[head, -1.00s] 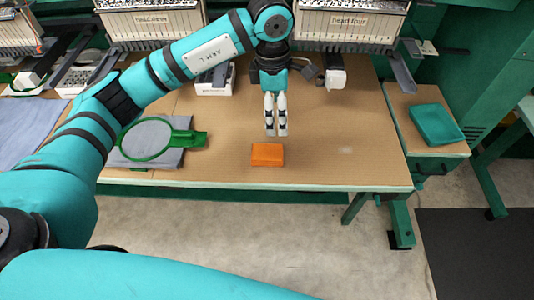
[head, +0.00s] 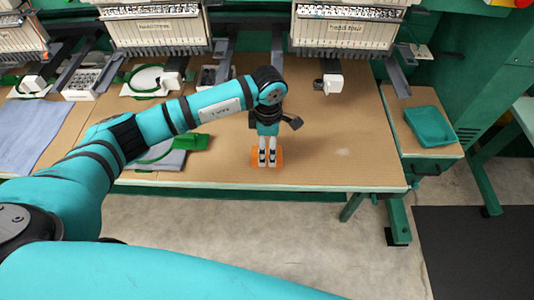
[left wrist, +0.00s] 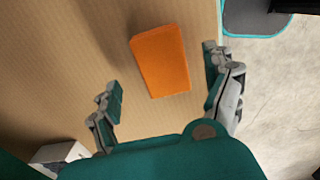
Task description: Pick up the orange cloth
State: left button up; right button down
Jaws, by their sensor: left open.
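The orange cloth (head: 254,161) is a folded rectangular block lying on the brown table near its front edge. In the head view my left gripper (head: 267,164) points down in front of it and hides most of it. In the left wrist view the whole cloth (left wrist: 160,61) shows, with my open left gripper (left wrist: 163,80) around its near end, one finger on each side. The fingers are apart from the cloth, and nothing is between the pads but part of it. Height above the table cannot be told exactly. My right gripper is not in view.
A green hoop with grey fabric (head: 172,158) lies left of the cloth, partly behind my arm. Embroidery machine heads (head: 345,27) stand at the back. A teal tray (head: 430,126) sits on the side stand at right. The table (head: 345,170) right of the cloth is clear.

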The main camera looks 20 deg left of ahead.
aim_at(267, 153)
pick_arm(q)
jog(key=f, duration=0.2)
jog(key=f+p, duration=0.1)
jog(key=shift+s+f, duration=0.25)
jog(key=shift+f, duration=0.3)
jog(key=shift+w, duration=0.1)
jog(key=c, duration=1.3)
jog(key=shift+o, duration=0.2)
jog(key=shift+r, duration=0.2)
jog(key=shift+r, duration=0.2)
jog(key=r+b, duration=0.2)
jog(key=shift+s+r, duration=0.3)
jog(key=shift+s, duration=0.1)
jog(key=s+d+r+b, duration=0.1)
jog(key=s+d, duration=0.1)
jog(key=s, duration=0.5)
jog(key=s+d+b, duration=0.2)
jog(key=s, duration=0.5)
jog(key=shift+s+d+r, duration=0.15)
jog(key=shift+s+r, duration=0.2)
